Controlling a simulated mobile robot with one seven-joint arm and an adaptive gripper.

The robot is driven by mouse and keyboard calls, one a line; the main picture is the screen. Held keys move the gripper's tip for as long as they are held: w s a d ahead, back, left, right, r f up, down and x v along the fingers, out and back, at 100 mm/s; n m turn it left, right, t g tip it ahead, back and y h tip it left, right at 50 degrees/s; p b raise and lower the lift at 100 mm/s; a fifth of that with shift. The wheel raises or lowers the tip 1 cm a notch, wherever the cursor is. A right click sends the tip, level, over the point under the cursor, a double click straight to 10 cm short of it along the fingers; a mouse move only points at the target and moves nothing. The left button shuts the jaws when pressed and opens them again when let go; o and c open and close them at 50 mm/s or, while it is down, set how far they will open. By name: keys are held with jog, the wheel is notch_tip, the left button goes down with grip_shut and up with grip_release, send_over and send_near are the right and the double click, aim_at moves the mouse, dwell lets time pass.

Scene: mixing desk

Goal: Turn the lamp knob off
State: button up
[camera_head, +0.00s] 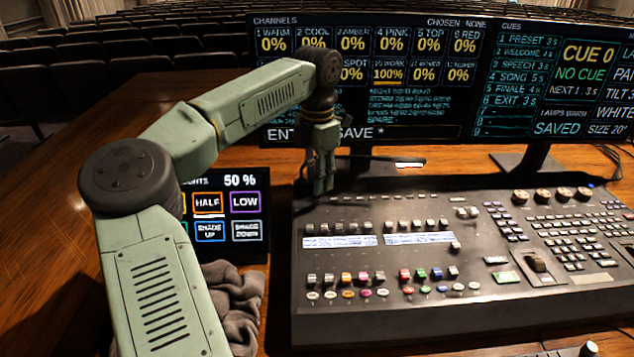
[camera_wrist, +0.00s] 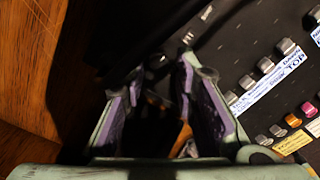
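My gripper (camera_head: 320,188) points down at the back left corner of the mixing desk (camera_head: 420,215). In the wrist view its two purple-padded fingers (camera_wrist: 162,72) stand apart with a gap between them. A small dark, shiny round part (camera_wrist: 156,62) shows between the fingertips; it may be the lamp knob, but shadow makes this unclear. I cannot tell whether the fingers touch it. A thin dark lamp arm (camera_head: 385,158) with a bright end runs right from behind my gripper in the head view. The knob itself is hidden there.
Two monitors (camera_head: 400,75) stand close behind the desk. A small touch panel (camera_head: 228,215) reading 50 % and a grey cloth (camera_head: 235,300) are at the left. Fader caps and buttons (camera_head: 385,285) cover the desk top. Wooden table (camera_head: 50,190) shows at far left.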

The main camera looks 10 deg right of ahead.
jog(key=shift+f, duration=1.3)
jog(key=shift+c, duration=0.3)
grip_shut()
